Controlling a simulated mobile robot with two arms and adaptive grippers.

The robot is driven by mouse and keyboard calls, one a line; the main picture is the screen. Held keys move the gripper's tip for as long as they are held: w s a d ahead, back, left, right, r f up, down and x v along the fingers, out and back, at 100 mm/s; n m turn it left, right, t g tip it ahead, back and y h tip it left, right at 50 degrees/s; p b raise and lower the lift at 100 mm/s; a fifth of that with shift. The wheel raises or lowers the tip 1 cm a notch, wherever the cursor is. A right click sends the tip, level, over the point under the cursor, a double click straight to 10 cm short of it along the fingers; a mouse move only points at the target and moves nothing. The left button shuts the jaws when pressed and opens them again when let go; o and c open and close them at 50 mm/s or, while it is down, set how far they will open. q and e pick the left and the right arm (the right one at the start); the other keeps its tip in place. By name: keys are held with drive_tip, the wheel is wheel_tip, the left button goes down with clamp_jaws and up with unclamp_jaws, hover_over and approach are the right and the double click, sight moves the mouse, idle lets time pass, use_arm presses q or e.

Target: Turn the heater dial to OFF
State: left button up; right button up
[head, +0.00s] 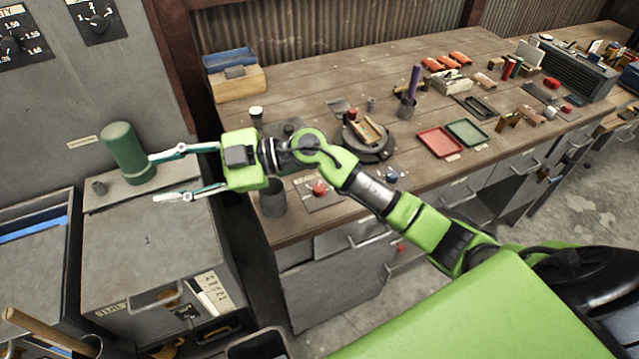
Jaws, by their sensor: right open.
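Two dark dials are on the grey wall panel at the upper left. One dial (98,23) has a scale with 1, 2 and 3; the other dial (10,45) has a scale with figures such as 1.50. I see no heater label or OFF mark that I can read, so I cannot tell which is the heater dial. My right gripper (154,178) is open and empty, its two fingers pointing left. In the picture it is below both dials and apart from them. My left gripper is not in view.
A green cylinder (126,153) stands on a grey cabinet (150,245), close to the right fingertips in the picture. The wooden workbench (310,90) carries a blue box (230,60), a red tray (438,142), a green tray (467,132) and small tools.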

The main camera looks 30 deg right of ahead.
drive_tip(key=w+d+f+g+h, duration=0.1)
drive_tip(key=d+f+g+h, duration=0.2)
drive_tip(key=d+f+h, duration=0.3)
drive_tip(key=m+g+h, duration=0.2)
drive_tip(key=m+h, duration=0.5)
drive_tip(key=h, duration=0.3)
approach(320, 188)
wheel_tip(320, 188, down, 9)
drive_tip(key=p, duration=0.4)
drive_tip(key=shift+w+r, duration=0.15)
drive_tip(key=c, duration=1.1)
